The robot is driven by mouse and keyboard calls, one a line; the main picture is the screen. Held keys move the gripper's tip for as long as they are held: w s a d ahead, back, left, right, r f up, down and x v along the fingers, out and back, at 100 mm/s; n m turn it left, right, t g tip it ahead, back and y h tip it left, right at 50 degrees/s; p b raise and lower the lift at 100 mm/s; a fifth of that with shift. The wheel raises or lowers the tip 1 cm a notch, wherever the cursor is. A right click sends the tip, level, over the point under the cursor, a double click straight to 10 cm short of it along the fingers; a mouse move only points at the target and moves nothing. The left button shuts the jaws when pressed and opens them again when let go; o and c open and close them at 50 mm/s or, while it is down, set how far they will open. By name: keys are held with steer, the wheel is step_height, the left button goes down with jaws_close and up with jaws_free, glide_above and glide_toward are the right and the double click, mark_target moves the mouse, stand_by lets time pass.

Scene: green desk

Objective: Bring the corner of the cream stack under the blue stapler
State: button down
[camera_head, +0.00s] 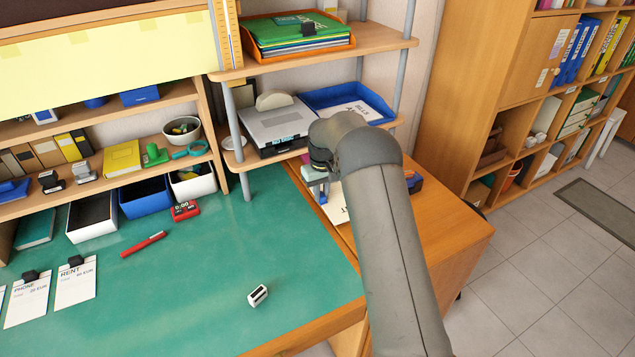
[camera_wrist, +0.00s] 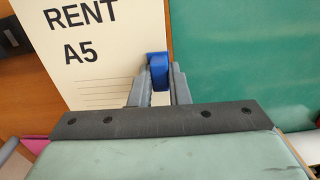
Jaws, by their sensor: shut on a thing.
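The cream stack (camera_head: 335,207), marked "RENT A5" in the wrist view (camera_wrist: 95,60), lies over the wooden top beside the green desk. My gripper (camera_wrist: 158,75) is shut on a small blue piece (camera_wrist: 157,66) at the stack's edge; I cannot tell whether the two are joined. In the head view my arm hides most of the gripper and part of the stack. A blue and dark object (camera_head: 414,183), which looks like the blue stapler, sits on the wooden top to the right of my arm, partly hidden. Its jaw is too small to make out.
A shelf post (camera_head: 236,150) and a grey machine (camera_head: 275,125) stand behind the stack. The right wooden top (camera_head: 440,235) has free room.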

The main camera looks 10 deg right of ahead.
steer(key=shift+w+a+f+n, duration=0.2)
steer(key=shift+w+a, duration=0.15)
steer(key=shift+w, duration=0.2)
steer(key=shift+w+a+f+n, duration=0.2)
steer(key=shift+w+a, duration=0.15)
steer(key=shift+w, duration=0.2)
steer(key=shift+d+f, duration=0.1)
steer(key=shift+w+d+f+b, duration=0.1)
steer(key=shift+d+f+b, duration=0.3)
steer(key=shift+f, duration=0.25)
steer(key=shift+w+d, duration=0.4)
steer(key=shift+d, duration=0.6)
steer(key=shift+w+d, duration=0.35)
steer(key=shift+d, duration=0.7)
steer(key=shift+w+d, duration=0.4)
steer(key=shift+d, duration=0.6)
steer(key=shift+f, duration=0.25)
steer(key=c, duration=1.1)
jaws_free()
steer(key=shift+o, duration=0.2)
